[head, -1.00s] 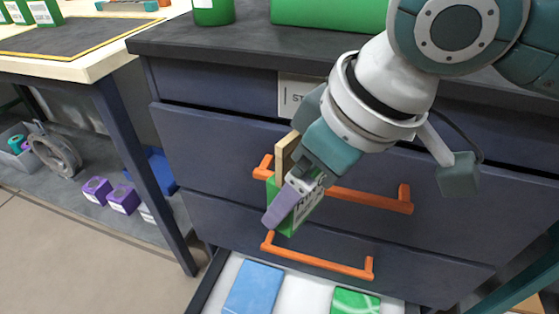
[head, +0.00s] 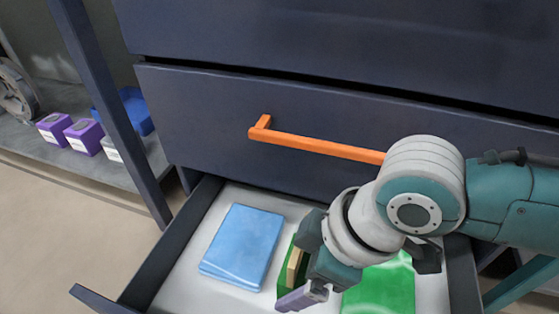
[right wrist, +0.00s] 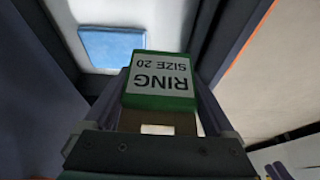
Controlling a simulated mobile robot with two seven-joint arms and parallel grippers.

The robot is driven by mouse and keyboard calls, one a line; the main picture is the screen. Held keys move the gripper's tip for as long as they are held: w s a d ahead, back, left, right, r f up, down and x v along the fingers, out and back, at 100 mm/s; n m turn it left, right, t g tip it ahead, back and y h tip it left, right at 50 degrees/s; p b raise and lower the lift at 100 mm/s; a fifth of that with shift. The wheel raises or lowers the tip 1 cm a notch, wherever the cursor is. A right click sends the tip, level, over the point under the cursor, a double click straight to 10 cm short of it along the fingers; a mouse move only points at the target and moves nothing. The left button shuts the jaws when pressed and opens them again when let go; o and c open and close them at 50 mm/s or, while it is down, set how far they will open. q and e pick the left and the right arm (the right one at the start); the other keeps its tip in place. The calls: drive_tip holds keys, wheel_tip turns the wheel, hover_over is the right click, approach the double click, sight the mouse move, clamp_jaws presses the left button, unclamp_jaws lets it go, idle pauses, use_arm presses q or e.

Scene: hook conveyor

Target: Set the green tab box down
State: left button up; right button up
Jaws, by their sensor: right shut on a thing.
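The green tab box (head: 286,262) has a tan tab (head: 294,266). In the right wrist view the box (right wrist: 160,83) shows a white label reading "RING SIZE 20". My right gripper (head: 303,284) is shut on it, with the fingers at both sides of the tab. In the head view the box is over the open bottom drawer (head: 178,245), between a blue packet (head: 243,246) and a green-and-white packet (head: 385,290). My gripper hides part of the box, and I cannot tell if it touches the drawer floor. My left gripper is out of view.
The closed drawer above has an orange handle (head: 315,146). The white drawer floor is bare at the front left. Purple boxes (head: 83,136) and a blue bin (head: 133,110) stand on a low shelf at left, behind a dark table leg (head: 112,115).

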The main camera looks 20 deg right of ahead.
wheel_tip(320, 180, down, 16)
drive_tip(key=b, duration=1.2)
drive_tip(key=shift+s+f, duration=0.1)
wheel_tip(320, 180, down, 5)
drive_tip(key=b, duration=0.4)
drive_tip(key=shift+f, duration=0.1)
drive_tip(key=shift+f, duration=0.1)
drive_tip(key=shift+f+b, duration=0.15)
drive_tip(key=shift+b, duration=0.2)
drive_tip(key=o, duration=1.1)
drive_tip(key=shift+r+p, duration=0.35)
drive_tip(key=shift+r, duration=0.05)
drive_tip(key=shift+p+v, duration=5.4)
drive_tip(key=shift+v, duration=0.5)
